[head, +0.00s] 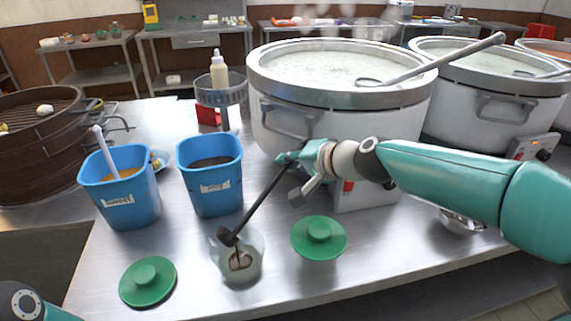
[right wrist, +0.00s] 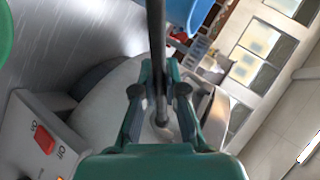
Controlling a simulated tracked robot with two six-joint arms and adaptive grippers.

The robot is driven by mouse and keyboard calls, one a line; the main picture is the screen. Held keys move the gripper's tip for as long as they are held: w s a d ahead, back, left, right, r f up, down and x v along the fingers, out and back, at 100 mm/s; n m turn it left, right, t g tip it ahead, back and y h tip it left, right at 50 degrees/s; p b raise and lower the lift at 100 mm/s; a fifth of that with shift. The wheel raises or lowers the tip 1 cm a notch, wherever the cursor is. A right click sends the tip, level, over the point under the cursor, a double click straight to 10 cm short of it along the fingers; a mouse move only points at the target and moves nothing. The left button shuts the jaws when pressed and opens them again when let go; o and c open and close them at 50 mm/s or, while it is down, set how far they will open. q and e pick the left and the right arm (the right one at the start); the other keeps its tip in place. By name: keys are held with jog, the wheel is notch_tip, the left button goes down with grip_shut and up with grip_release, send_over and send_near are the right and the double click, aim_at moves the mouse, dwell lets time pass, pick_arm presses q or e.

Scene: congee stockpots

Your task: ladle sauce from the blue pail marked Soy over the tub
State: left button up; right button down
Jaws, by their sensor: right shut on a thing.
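My right gripper (head: 290,160) is shut on the dark handle of a ladle (head: 262,198). The same handle stands between the fingers (right wrist: 157,100) in the right wrist view. The ladle slopes down to the left, and its small dark bowl is tilted over the clear tub (head: 257,266). A thin dark streak shows below the bowl, above a brown patch in the tub. The blue pail marked Soy (head: 216,203) stands open behind the tub with dark liquid inside. My left gripper is out of view; only a piece of my left arm shows at the lower left corner.
A second blue pail (head: 130,208) with orange contents and a pale handle stands at the left. Green lids (head: 148,283) (head: 319,237) lie either side of the tub. A large steaming stockpot (head: 290,115) stands behind my right gripper. A bamboo steamer (head: 40,150) is far left.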

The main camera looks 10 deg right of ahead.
jog(key=shift+w+d+f+m+g+y+b, duration=0.15)
jog(key=shift+w+d+f+m+b, duration=0.1)
jog(key=shift+f, duration=0.2)
jog(key=shift+w+d+f+m+g+y+b, duration=0.1)
jog(key=shift+w+d+f+m+y+b, duration=0.1)
jog(key=shift+f, duration=0.3)
jog(key=shift+w+d+f+m+g+y+b, duration=0.15)
jog(key=shift+d+f+b, duration=0.1)
jog(key=shift+f, duration=0.2)
jog(key=shift+a, duration=0.1)
dwell(0.3)
jog(key=shift+r+p, duration=2.65)
jog(key=shift+r, duration=0.4)
